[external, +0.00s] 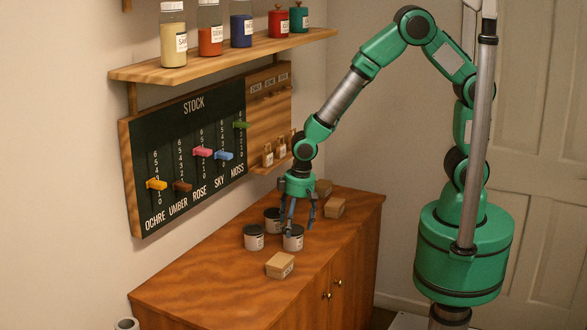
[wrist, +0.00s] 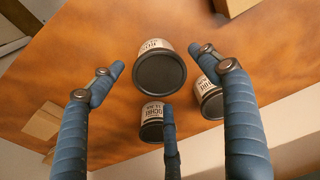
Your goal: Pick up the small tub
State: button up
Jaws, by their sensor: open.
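Three white-labelled tubs with dark lids stand close together on the wooden cabinet top: a left tub (external: 254,239), a back tub (external: 272,222) and a right tub (external: 293,240). They look alike in size, and I cannot tell which is the small tub. My gripper (external: 299,216) is open and points down just above the group, partly in front of the right tub. In the wrist view, one tub (wrist: 160,70) lies between my spread fingers (wrist: 161,72). Another tub (wrist: 209,98) is partly behind the right finger, and a third (wrist: 152,122) is beside the lower finger. Nothing is held.
Small tan boxes sit around the tubs: one in front (external: 280,265), others behind at the right (external: 335,207), (external: 323,187). The stock board (external: 190,150) and jar shelf (external: 225,55) are on the left wall. The cabinet's near left top (external: 200,290) is clear.

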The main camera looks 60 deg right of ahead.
jog(key=shift+w+f, duration=0.15)
jog(key=shift+f, duration=1.15)
jog(key=shift+c, duration=0.2)
jog(key=c, duration=1.3)
